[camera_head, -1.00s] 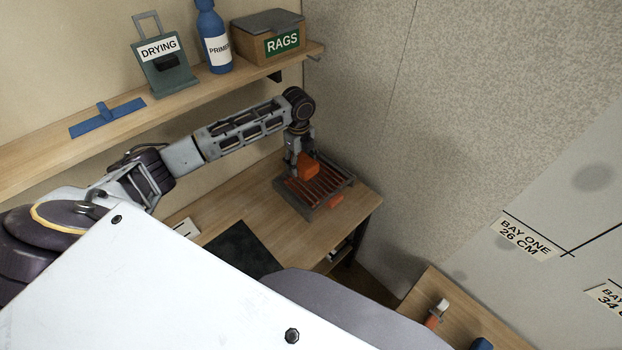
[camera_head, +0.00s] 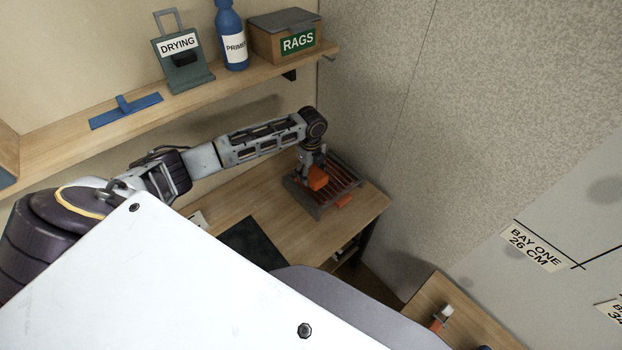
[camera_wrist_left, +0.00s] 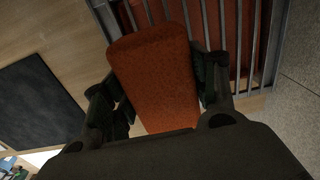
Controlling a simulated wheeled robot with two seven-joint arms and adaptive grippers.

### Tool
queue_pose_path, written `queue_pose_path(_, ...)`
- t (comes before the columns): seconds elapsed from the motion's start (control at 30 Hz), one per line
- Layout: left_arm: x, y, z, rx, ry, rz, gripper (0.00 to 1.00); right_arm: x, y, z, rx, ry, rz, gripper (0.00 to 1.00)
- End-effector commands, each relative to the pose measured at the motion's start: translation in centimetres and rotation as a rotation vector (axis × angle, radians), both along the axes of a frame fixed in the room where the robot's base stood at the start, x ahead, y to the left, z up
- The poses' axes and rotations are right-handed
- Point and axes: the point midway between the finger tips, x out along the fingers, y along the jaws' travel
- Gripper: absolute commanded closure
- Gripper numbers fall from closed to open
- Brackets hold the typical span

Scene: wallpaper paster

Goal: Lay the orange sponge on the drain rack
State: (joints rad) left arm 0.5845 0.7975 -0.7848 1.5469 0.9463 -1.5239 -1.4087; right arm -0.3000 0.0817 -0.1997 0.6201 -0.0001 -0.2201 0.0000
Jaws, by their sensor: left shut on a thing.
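The orange sponge (camera_head: 317,178) is in my left gripper (camera_head: 312,168), whose fingers are shut on its two sides. In the left wrist view the sponge (camera_wrist_left: 155,80) fills the space between the fingers (camera_wrist_left: 160,90). The drain rack (camera_head: 340,177) has grey bars over a reddish-orange tray and stands on the table in the corner. The sponge is over the near left part of the rack; I cannot tell whether it touches the bars. The rack's bars (camera_wrist_left: 228,40) show behind the sponge in the wrist view. My right gripper does not show.
A shelf (camera_head: 110,115) above the table holds a blue tool (camera_head: 125,110), a drying stand (camera_head: 180,65), a blue bottle (camera_head: 230,40) and a rags box (camera_head: 285,38). A dark mat (camera_head: 250,243) lies left of the rack. A wall (camera_head: 400,130) stands close on the right.

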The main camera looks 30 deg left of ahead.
Motion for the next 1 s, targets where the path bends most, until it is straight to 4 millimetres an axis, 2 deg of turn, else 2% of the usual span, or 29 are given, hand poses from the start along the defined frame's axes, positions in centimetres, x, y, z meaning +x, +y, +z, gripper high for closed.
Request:
queue_pose_path(0.33,-0.1,0.0,-3.2,0.000,0.002,0.000,0.67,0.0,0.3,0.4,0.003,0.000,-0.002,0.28)
queue_pose_path(0.83,-0.1,0.0,-3.8,0.000,0.001,-0.001,0.67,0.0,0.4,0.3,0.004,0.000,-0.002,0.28)
queue_pose_path(0.87,-0.1,0.0,-3.8,0.000,0.001,-0.001,0.39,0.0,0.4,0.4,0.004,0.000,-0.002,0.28)
queue_pose_path(1.0,-0.1,0.0,-3.8,0.000,0.001,-0.001,0.21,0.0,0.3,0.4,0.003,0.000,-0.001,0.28)
